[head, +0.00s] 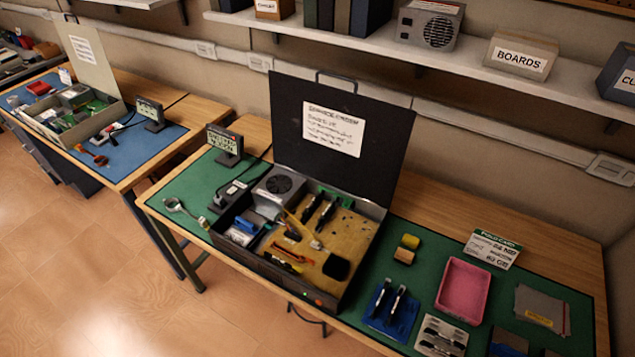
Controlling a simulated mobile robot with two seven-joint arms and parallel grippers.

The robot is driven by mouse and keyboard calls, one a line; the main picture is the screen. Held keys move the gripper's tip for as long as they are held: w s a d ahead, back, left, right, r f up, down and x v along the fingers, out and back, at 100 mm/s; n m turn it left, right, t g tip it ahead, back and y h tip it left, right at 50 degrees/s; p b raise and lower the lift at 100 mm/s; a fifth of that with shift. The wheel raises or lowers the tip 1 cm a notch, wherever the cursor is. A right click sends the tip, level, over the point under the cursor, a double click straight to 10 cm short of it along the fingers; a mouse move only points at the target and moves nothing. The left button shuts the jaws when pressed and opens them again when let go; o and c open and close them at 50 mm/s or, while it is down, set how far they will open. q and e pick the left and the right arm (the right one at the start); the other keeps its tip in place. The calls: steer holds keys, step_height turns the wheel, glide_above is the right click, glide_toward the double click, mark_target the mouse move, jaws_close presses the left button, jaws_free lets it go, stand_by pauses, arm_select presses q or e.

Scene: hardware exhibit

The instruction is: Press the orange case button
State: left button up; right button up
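An open black case (342,218) stands on the green mat of the nearer table, its lid raised with a paper sheet (334,130) on the inside. A small orange-red spot (318,301), which looks like a button or light, shows on the case's front wall near its right corner. Neither of my grippers is in view.
Right of the case lie a blue cloth with tools (391,311), a pink tray (466,289) and a sign card (492,248). A small display (225,143) stands left of it. A second open case (82,112) is on the left table. Floor is clear at lower left.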

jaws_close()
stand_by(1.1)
